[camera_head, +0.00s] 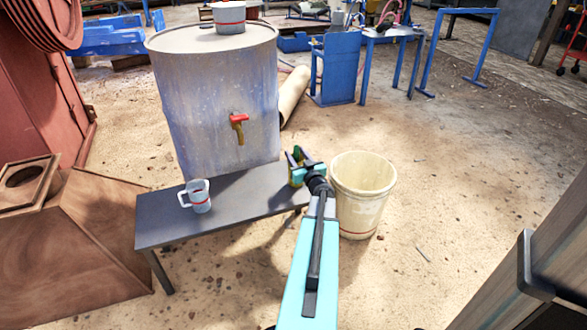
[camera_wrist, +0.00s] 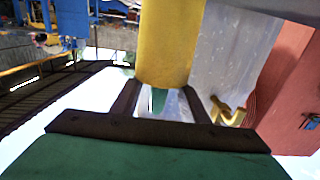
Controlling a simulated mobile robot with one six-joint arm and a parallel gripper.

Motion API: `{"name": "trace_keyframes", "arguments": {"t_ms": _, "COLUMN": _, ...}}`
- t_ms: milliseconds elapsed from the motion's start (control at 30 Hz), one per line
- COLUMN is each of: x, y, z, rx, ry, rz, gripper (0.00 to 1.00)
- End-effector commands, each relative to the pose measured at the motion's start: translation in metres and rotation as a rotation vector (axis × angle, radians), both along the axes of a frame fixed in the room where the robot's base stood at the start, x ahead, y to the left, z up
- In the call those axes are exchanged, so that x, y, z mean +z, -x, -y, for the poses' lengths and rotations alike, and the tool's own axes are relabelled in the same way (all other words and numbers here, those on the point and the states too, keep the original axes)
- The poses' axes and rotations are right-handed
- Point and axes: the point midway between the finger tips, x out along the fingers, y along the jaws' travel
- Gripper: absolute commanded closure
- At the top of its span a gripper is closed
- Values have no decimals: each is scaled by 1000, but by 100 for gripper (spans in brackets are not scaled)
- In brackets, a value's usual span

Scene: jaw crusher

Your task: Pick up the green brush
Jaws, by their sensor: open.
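My gripper (camera_head: 298,155) is at the right end of the dark bench (camera_head: 205,209), its jaws apart. A small yellow and green item (camera_head: 297,181) shows right beside it, partly hidden by the gripper. In the wrist view, a yellow cylinder-shaped thing (camera_wrist: 165,45) comes down from the top edge, in front of my gripper's dark fingers (camera_wrist: 160,104). A small green piece (camera_wrist: 158,101) shows between the fingers at its end; it may be the green brush, but I cannot tell its full shape or whether the fingers touch it.
A beige bucket (camera_head: 361,195) stands close to the right of my gripper. A large grey barrel (camera_head: 213,100) with a red-handled tap (camera_head: 238,122) is behind the bench.

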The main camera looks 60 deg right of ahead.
Motion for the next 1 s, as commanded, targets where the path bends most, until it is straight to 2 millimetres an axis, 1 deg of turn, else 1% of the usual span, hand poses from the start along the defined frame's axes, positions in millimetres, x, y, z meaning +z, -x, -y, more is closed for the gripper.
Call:
{"name": "trace_keyframes", "arguments": {"t_ms": 33, "x": -2, "y": -6, "z": 5, "rx": 1, "ry": 1, "rz": 1, "gripper": 59}}
{"name": "trace_keyframes", "arguments": {"t_ms": 200, "x": -1, "y": -22, "z": 16, "rx": 2, "ry": 1, "rz": 0, "gripper": 59}}
{"name": "trace_keyframes", "arguments": {"t_ms": 400, "x": -1, "y": -32, "z": 23, "rx": 1, "ry": 1, "rz": 0, "gripper": 59}}
{"name": "trace_keyframes", "arguments": {"t_ms": 1000, "x": 0, "y": -33, "z": 23, "rx": 1, "ry": 0, "rz": 0, "gripper": 59}}
